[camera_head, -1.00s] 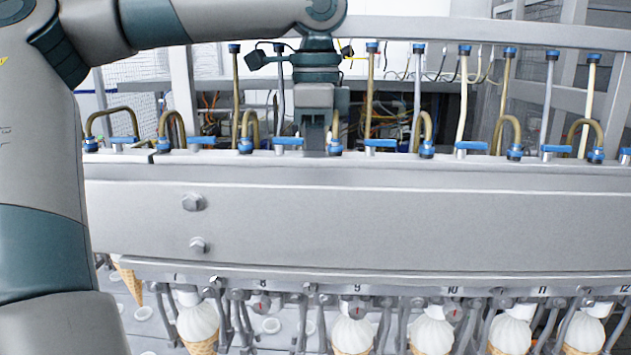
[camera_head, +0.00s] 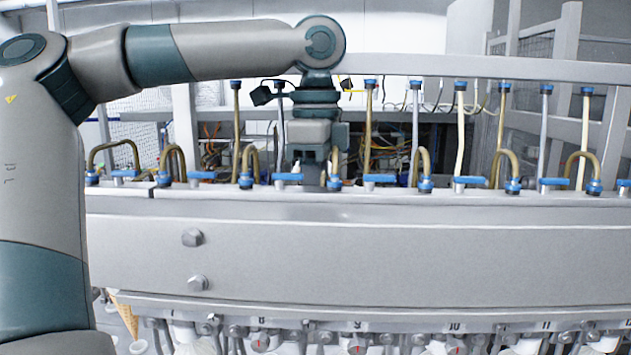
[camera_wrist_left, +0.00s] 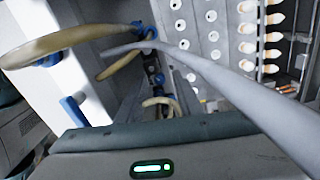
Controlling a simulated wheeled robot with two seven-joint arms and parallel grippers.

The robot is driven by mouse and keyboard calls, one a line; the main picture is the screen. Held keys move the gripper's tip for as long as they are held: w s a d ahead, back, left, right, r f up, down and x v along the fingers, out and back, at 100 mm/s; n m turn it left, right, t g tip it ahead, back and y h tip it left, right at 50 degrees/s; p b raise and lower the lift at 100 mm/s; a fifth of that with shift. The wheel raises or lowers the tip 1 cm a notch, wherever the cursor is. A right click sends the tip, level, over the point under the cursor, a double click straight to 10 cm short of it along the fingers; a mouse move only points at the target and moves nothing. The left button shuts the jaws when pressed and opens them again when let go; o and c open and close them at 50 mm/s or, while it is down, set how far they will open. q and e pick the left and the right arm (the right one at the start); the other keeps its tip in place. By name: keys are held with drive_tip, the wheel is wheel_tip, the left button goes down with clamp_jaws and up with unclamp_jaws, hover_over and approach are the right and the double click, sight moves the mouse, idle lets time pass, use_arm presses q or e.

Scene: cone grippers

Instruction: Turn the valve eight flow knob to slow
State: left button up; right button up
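A row of blue flow knobs runs along the top of the steel rail. The knob nearest above label 8, which I take as valve eight's (camera_head: 286,177), points sideways, its right end at my gripper. My left gripper (camera_head: 313,184) points down at the rail just right of this knob. Its fingertips are hard to make out, so I cannot tell whether it is open or touches the knob. In the left wrist view, a blue knob (camera_wrist_left: 74,109) shows at left, and hoses cross in front of the fingers. My right gripper is not in view.
Upright hoses with blue caps (camera_head: 369,120) and curved brown hoses (camera_head: 420,165) stand close around my gripper. A steel bar (camera_head: 420,66) crosses behind my wrist. The broad steel rail face (camera_head: 400,255) lies in front, with numbered outlets below.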

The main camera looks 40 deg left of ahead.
use_arm(q)
drive_tip(key=shift+r, duration=0.15)
drive_tip(key=shift+r+b, duration=0.3)
drive_tip(key=shift+r, duration=0.3)
wheel_tip(320, 180, up, 16)
drive_tip(key=b, duration=0.2)
